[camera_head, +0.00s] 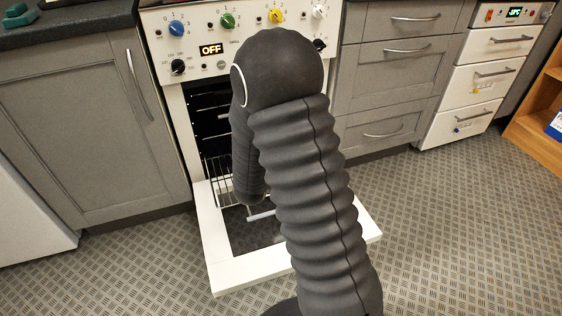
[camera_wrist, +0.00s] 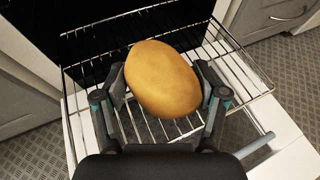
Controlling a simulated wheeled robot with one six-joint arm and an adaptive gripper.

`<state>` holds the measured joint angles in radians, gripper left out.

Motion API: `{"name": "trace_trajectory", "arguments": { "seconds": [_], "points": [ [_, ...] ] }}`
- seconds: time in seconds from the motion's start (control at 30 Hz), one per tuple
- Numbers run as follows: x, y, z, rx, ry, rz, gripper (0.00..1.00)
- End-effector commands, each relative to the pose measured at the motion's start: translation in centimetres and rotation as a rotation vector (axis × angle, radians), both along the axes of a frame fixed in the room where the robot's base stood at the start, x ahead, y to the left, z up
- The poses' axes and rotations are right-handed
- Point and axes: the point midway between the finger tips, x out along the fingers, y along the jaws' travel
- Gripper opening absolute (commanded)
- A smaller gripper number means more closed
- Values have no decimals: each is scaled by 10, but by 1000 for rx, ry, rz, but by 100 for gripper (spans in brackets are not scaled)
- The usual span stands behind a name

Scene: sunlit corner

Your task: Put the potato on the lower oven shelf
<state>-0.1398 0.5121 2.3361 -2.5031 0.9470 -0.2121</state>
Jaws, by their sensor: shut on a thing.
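The potato (camera_wrist: 163,78) is a smooth brown oval in the wrist view. My gripper (camera_wrist: 163,88) is shut on it, with a dark finger at each side. A wire oven shelf (camera_wrist: 247,80) lies below the potato and sticks out toward the open door. I cannot tell whether the potato touches it. In the head view the oven (camera_head: 198,100) stands open, and the wire shelf (camera_head: 217,172) shows low at its left. My arm hides the gripper, the potato and much of the oven inside there.
The oven door (camera_head: 222,276) is folded down flat over the floor, with its handle (camera_wrist: 256,145) near the shelf's right side. Grey cabinets (camera_head: 95,120) flank the oven. A white drawer unit (camera_head: 478,90) stands at the right. The patterned floor (camera_head: 450,220) at right is clear.

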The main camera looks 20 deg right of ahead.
Motion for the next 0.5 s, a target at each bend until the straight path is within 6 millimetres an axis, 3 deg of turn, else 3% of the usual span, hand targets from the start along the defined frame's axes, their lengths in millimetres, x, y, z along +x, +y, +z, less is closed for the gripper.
{"name": "trace_trajectory", "arguments": {
  "seconds": [0.03,0.2,0.4,0.5],
  "points": [
    [18,-13,-9,-2,-8,-43,29],
    [65,-54,-12,5,-4,-173,29],
    [96,-82,-8,31,0,-250,29],
    [100,-82,-9,37,3,-259,29]
  ]
}}
